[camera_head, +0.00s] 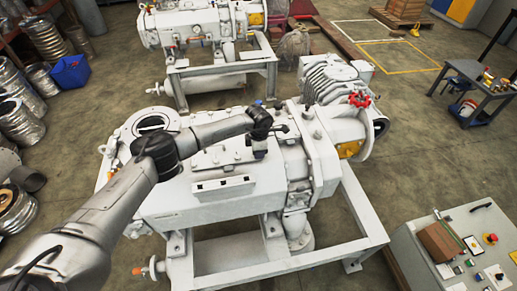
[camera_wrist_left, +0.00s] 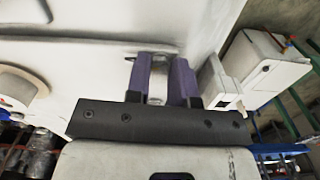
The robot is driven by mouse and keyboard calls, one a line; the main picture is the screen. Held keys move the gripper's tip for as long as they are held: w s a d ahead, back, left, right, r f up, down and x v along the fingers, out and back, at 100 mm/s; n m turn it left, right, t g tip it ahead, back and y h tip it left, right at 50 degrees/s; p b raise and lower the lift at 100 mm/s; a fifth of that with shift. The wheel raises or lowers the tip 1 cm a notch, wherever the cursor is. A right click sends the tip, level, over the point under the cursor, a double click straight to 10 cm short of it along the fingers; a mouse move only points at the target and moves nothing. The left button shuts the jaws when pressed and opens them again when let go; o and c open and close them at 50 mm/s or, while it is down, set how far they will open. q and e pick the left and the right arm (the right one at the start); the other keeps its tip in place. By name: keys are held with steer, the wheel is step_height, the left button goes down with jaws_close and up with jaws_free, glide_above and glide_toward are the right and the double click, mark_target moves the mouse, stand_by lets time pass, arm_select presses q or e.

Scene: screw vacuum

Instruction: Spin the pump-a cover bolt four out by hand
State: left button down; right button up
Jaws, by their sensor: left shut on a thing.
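The near white pump (camera_head: 190,197) sits on its frame in the middle of the head view. A rectangular cover plate (camera_head: 212,160) lies on its top. My left gripper (camera_head: 260,153) points down at the right end of this cover. In the left wrist view its two purple fingers (camera_wrist_left: 161,80) are shut on a small metallic cylindrical piece, the bolt (camera_wrist_left: 158,80), in front of a white pump surface (camera_wrist_left: 95,60). The bolt's lower end is hidden, so I cannot tell how far it sits in its hole. My right gripper is not in view.
A red handwheel (camera_head: 359,100) and a flanged white housing (camera_head: 318,150) stand right of the gripper. A second pump (camera_head: 195,25) stands behind. A control console (camera_head: 455,245) is at lower right, a dark workbench (camera_head: 480,88) at right. Metal ducts (camera_head: 20,120) line the left.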

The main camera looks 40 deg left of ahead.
arm_select(q)
steer(key=n+p, duration=0.3)
steer(key=n, duration=0.3)
steer(key=shift+s, duration=0.1)
steer(key=n+p, duration=0.3)
steer(key=n, duration=0.3)
steer(key=shift+n, duration=0.4)
steer(key=n+p, duration=0.4)
steer(key=n, duration=0.2)
steer(key=n+p, duration=0.1)
steer(key=n, duration=0.2)
steer(key=shift+f+n, duration=0.1)
steer(key=shift+n, duration=0.2)
steer(key=shift+n+p, duration=0.7)
steer(key=shift+n, duration=0.3)
steer(key=shift+f+n, duration=0.1)
steer(key=shift+n, duration=0.2)
steer(key=c, duration=1)
jaws_free()
